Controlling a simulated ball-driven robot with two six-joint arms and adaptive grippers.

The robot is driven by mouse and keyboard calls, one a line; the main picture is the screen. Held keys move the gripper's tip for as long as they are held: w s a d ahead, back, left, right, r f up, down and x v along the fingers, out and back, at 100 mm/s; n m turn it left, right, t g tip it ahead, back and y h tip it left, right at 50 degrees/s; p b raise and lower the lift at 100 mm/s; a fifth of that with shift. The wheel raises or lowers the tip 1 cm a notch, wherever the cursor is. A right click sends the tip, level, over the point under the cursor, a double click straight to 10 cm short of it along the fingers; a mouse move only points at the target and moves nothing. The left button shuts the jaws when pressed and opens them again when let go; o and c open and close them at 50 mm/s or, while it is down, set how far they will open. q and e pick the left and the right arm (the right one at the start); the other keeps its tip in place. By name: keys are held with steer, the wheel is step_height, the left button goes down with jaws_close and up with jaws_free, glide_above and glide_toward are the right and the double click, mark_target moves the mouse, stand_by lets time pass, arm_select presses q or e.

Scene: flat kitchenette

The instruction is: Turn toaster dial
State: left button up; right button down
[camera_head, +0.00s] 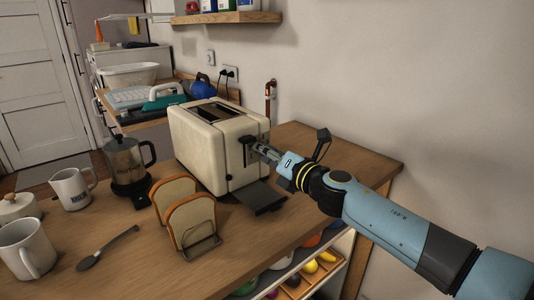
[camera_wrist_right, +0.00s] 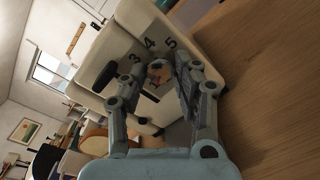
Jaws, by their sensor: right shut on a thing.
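The cream toaster (camera_head: 208,148) stands on the wooden counter, with its slotted top up and its end panel facing right. My right gripper (camera_head: 259,150) reaches in from the right to that end panel. In the right wrist view the toaster's end (camera_wrist_right: 110,60) is close in front, with the numbers 3, 4 and 5 around the dial (camera_wrist_right: 159,69). My right gripper (camera_wrist_right: 162,78) has its two fingers on either side of the dial and is shut on it. A dark lever (camera_wrist_right: 105,76) shows beside it. My left gripper is not in view.
Two bread slices in a rack (camera_head: 195,228) stand in front of the toaster, with a coffee press (camera_head: 126,168) to their left. A dark tray (camera_head: 262,197) juts out below the dial. Mugs and a spoon (camera_head: 106,248) lie farther left. The counter is clear behind my right gripper.

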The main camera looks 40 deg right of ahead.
steer(key=shift+f, duration=0.1)
steer(key=c, duration=1)
jaws_free()
